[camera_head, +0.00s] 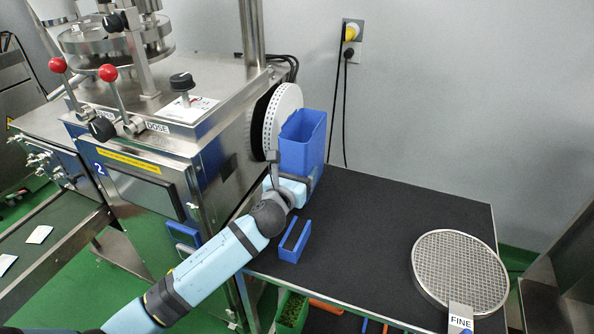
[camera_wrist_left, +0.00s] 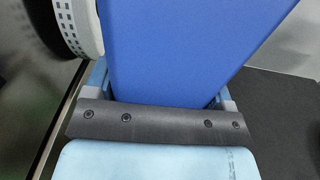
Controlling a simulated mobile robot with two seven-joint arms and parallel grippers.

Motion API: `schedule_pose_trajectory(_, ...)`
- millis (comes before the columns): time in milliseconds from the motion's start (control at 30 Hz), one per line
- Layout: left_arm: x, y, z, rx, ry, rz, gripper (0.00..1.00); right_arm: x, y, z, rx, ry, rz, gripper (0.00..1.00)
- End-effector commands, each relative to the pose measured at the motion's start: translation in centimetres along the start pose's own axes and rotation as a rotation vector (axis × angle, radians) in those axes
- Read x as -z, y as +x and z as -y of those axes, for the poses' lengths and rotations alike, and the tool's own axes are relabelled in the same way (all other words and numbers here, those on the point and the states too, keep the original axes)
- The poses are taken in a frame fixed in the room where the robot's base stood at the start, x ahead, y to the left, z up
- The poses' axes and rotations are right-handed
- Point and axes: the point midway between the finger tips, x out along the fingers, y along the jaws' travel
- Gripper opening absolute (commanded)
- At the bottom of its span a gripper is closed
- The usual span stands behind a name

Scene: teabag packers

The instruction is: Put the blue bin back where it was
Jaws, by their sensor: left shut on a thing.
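The blue bin (camera_head: 304,142) stands upright at the back left of the black tabletop, close beside the white perforated reel on the machine. It fills the middle of the left wrist view (camera_wrist_left: 185,50). My left gripper (camera_wrist_left: 165,95) is shut on the bin, with a finger on either side of it. In the head view my left gripper (camera_head: 287,183) reaches the bin from the front, and the arm hides its lower front part. I cannot tell whether the bin's base touches the table. My right gripper is not in view.
A small blue holder (camera_head: 294,241) sits on the black table (camera_head: 375,230) just right of my left wrist. A round sieve marked FINE (camera_head: 458,268) lies at the table's right. The steel machine (camera_head: 150,130) stands left of the bin. The table's middle is clear.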

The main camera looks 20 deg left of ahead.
Motion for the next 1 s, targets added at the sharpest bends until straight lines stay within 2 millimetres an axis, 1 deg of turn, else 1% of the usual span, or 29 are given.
schedule_pose_trajectory(33,0.1,0.0,0.0,0.000,0.000,0.000,0.83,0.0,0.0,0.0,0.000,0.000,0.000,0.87)
schedule_pose_trajectory(67,0.1,0.0,0.0,0.000,0.000,0.000,0.90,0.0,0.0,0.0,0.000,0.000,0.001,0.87)
schedule_pose_trajectory(100,0.1,0.0,0.0,0.000,0.000,-0.001,0.99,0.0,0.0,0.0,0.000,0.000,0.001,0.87)
schedule_pose_trajectory(300,0.0,0.0,0.0,0.000,0.001,0.000,1.00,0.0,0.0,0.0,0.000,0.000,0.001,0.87)
schedule_pose_trajectory(400,-0.4,0.0,0.0,0.000,0.001,0.001,1.00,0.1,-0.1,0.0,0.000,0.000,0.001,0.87)
schedule_pose_trajectory(467,-0.2,-0.6,0.0,0.001,0.002,-0.001,1.00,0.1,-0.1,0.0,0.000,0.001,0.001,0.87)
schedule_pose_trajectory(567,-0.2,-2.2,0.0,0.001,0.002,-0.002,1.00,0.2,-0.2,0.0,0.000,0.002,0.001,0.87)
schedule_pose_trajectory(800,-0.1,-7.6,0.0,0.001,0.001,-0.004,1.00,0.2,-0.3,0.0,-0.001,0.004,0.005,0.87)
schedule_pose_trajectory(900,-0.2,-9.4,0.0,0.002,0.002,-0.002,1.00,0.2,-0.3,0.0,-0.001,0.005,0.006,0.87)
schedule_pose_trajectory(1000,-0.2,-10.8,0.0,0.001,0.001,-0.001,1.00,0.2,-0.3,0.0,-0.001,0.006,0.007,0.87)
